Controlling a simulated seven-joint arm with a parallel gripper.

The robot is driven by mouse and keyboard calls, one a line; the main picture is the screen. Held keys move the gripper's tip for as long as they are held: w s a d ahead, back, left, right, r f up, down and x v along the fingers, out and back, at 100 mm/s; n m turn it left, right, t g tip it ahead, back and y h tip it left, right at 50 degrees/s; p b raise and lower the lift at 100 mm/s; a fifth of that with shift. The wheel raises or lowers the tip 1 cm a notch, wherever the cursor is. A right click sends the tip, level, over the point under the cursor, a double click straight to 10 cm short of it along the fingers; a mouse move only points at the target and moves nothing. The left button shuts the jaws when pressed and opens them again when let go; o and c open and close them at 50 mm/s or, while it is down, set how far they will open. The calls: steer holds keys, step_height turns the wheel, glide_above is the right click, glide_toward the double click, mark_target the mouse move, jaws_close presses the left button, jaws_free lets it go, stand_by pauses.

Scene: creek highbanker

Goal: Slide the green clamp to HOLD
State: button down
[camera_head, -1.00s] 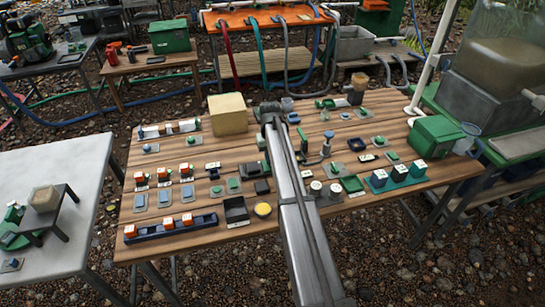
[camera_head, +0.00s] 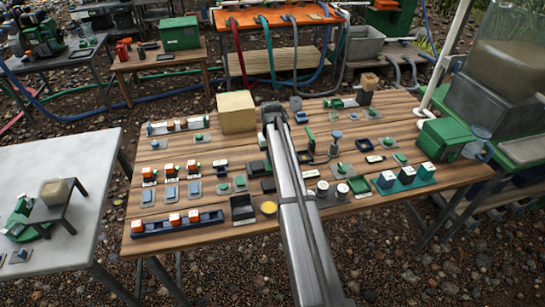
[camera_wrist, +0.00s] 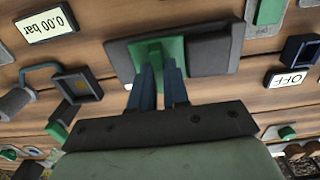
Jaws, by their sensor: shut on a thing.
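The green clamp (camera_wrist: 166,50) shows in the wrist view, on a dark grey block (camera_wrist: 215,48) with a flat dark plate beside it. My gripper (camera_wrist: 158,70) has two dark blue fingers, close together at the clamp's near part. They are shut on it. In the head view my arm covers the clamp and the fingertips, so neither can be made out there. I cannot read any HOLD mark in either view.
In the wrist view a "0.00 bar" display (camera_wrist: 46,25), an "OFF" label (camera_wrist: 291,79) and a dark square tray (camera_wrist: 77,87) lie around the block. In the head view a tan box (camera_head: 237,112) stands on the crowded wooden table (camera_head: 290,218).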

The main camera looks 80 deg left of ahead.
steer(key=c, duration=1.8)
jaws_free()
steer(key=shift+s, duration=0.65)
steer(key=shift+o, duration=0.4)
steer(key=o, duration=0.5)
steer(key=shift+w, duration=0.15)
steer(key=shift+r, duration=0.15)
step_height(320, 180, up, 7)
steer(key=shift+w+f, duration=0.1)
steer(key=shift+f, duration=0.05)
